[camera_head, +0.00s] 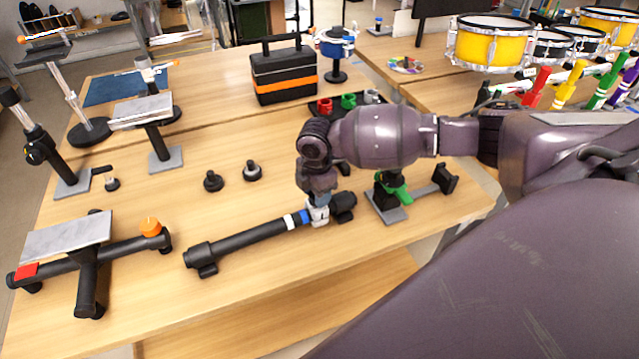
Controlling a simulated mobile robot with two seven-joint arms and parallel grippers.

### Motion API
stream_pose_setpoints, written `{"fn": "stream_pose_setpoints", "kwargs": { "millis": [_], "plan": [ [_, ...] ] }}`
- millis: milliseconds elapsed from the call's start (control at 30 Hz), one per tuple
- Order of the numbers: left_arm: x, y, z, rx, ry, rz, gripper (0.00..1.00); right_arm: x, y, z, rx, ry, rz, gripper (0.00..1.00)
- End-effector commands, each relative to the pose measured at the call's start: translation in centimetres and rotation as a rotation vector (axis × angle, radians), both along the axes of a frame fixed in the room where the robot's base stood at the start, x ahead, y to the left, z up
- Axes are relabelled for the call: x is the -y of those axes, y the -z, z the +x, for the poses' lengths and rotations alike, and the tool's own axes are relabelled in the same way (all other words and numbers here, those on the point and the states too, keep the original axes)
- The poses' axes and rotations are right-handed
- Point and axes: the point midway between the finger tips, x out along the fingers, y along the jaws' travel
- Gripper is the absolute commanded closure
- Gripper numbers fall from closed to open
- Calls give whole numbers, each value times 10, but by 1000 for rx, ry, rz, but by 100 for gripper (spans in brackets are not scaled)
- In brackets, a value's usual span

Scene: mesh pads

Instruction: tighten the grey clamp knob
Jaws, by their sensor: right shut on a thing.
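My right gripper (318,212) reaches down from the right arm onto a black tube (245,240) that lies on the wooden table. The fingers are shut at a light grey part beside the tube's white and blue bands. This appears to be the grey clamp knob, mostly hidden by the fingers and the wrist. The tube's right end (343,205) shows just beyond the gripper. My left gripper is not in view.
Two small black knobs (213,181) (252,170) stand behind the tube. A green-handled stand (391,192) is close to the right of the gripper. A black stand with a grey plate (70,237) is at the left. The table's front edge is bare.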

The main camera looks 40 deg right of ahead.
Motion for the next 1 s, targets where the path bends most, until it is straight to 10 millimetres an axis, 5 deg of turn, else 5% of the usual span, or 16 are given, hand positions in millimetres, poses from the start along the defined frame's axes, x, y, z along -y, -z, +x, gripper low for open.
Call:
{"fn": "stream_pose_setpoints", "kwargs": {
  "millis": [300, 900, 933, 1000],
  "plan": [
    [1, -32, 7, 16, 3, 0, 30, 0, -2, 0, 0, 144, 0, 80],
    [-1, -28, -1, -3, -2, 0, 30, 1, 0, 1, 2, 183, -1, 80],
    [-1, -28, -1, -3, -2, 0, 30, 1, 0, 1, 2, 183, -1, 55],
    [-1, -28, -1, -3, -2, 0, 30, 1, 0, 1, 2, 183, -1, 45]
  ]
}}
